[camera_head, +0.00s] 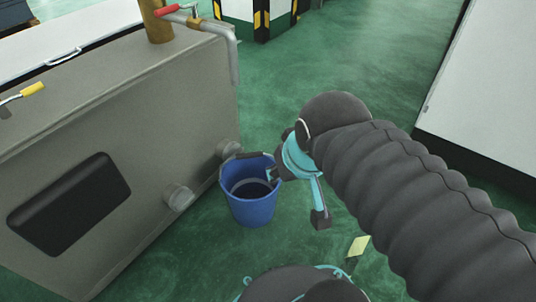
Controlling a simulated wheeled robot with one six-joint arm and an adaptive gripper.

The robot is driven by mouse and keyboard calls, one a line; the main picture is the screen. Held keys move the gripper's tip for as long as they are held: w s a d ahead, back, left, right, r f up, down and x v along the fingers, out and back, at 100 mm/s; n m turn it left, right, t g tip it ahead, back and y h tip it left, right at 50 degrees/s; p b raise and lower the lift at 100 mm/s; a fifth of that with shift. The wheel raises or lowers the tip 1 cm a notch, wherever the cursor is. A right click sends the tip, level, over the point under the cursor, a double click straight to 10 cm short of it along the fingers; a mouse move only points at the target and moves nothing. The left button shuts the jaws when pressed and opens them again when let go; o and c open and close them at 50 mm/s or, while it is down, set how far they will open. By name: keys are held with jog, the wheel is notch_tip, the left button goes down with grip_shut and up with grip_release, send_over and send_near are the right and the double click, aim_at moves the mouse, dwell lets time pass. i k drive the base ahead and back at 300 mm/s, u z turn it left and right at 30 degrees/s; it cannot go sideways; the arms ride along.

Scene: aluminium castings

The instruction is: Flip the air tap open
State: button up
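A lever with a red handle (168,10) sits at a brass-coloured upright post (155,22) on the far end of the grey tank, with a grey pipe (232,50) bending down over the tank's edge. A second lever with a yellow handle (33,89) lies at the left on the tank's top. I cannot tell which of the two is the air tap. My gripper (296,197) is to the right of the tank, well away from both levers, beside the bucket. Its two turquoise fingers with dark tips are spread apart, with nothing seen between them.
The large grey tank (150,120) fills the left side, with knobs on its near face. A blue bucket (252,208) stands on the green floor by it. A white cabinet (490,85) stands at the right. Open floor lies between them.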

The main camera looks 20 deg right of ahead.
aim_at(39, 86)
jog(key=u, duration=2.95)
jog(key=k, duration=1)
jog(key=z, duration=1.65)
jog(key=i, duration=0.5)
jog(key=z, duration=0.05)
